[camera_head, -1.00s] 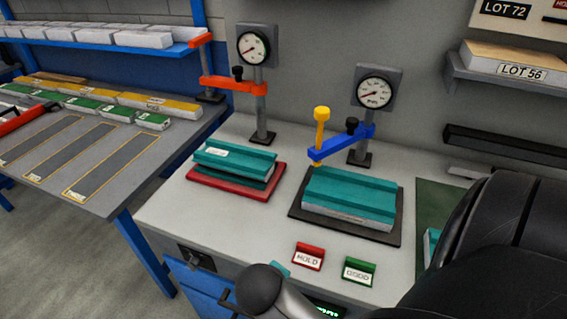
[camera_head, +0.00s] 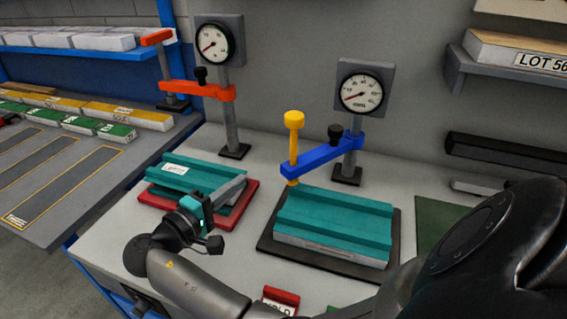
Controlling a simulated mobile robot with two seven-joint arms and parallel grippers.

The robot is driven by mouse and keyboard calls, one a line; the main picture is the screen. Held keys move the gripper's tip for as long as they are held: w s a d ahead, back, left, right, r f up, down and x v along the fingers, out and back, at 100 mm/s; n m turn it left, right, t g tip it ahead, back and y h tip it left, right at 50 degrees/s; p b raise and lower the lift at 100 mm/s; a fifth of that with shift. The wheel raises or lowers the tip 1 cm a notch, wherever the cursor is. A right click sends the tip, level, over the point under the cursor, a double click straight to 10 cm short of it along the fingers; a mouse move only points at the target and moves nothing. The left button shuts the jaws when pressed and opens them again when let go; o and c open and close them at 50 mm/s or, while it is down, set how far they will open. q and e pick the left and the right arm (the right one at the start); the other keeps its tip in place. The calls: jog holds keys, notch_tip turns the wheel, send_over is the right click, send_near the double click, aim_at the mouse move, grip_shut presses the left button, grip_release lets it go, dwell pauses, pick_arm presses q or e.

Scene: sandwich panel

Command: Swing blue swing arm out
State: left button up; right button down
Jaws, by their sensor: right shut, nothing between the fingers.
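The blue swing arm (camera_head: 320,157) reaches left from its grey post (camera_head: 352,160) below the right gauge. It carries a yellow upright handle (camera_head: 294,135) at its free end and a black knob near the post. Its yellow lower tip is at the back left corner of the teal panel (camera_head: 335,215); I cannot tell whether it touches. My right gripper (camera_head: 238,186) is shut and empty. It is left of the blue arm and apart from it, in front of the red plate, and hides part of that plate. My left gripper is not in view.
A black plate (camera_head: 268,240) lies under the right panel. A red HOLD sign (camera_head: 282,297) stands at the front. Shelves flank the bench.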

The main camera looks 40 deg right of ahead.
jog(key=r+x, duration=0.2)
jog(key=x, duration=0.8)
jog(key=shift+s+a+f+h+p, duration=0.1)
jog(key=shift+s+a+h+p, duration=0.1)
jog(key=shift+s, duration=0.7)
jog(key=shift+s+a+f+h+p, duration=0.1)
jog(key=shift+s+p, duration=0.1)
jog(key=shift+s, duration=0.7)
